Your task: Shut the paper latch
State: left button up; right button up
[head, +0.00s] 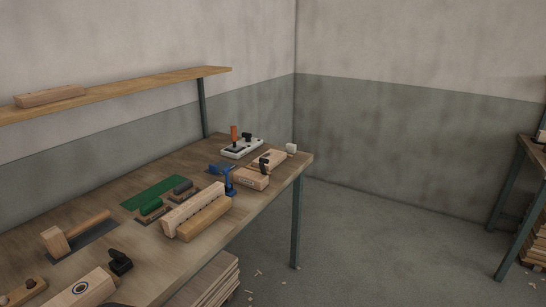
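I cannot make out a paper latch in the head view; it may be too small or hidden. Two small block tools lie by the green mat (152,186): one with a green top (150,206) and one with a dark grey top (183,187). Both have brownish lower parts, and no latch can be told on either. A white, flat device (242,149) with an orange upright handle and a black knob stands at the bench's far end. Neither of my grippers is in view.
The wooden workbench (267,209) carries long pale blocks (193,208), a blue clamp (229,181), a block with a black handle (252,179), a mallet (56,242) and a bored block (83,289). A wall shelf (150,85) hangs above.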

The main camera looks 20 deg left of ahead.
aim_at(262, 162)
jog(key=i+l+u, duration=0.1)
jog(key=i+u, duration=0.25)
jog(key=i+l+u, duration=0.2)
jog(key=i+u, duration=0.2)
jog(key=i+l+u, duration=0.35)
jog(key=i+j, duration=0.05)
jog(key=i, duration=0.05)
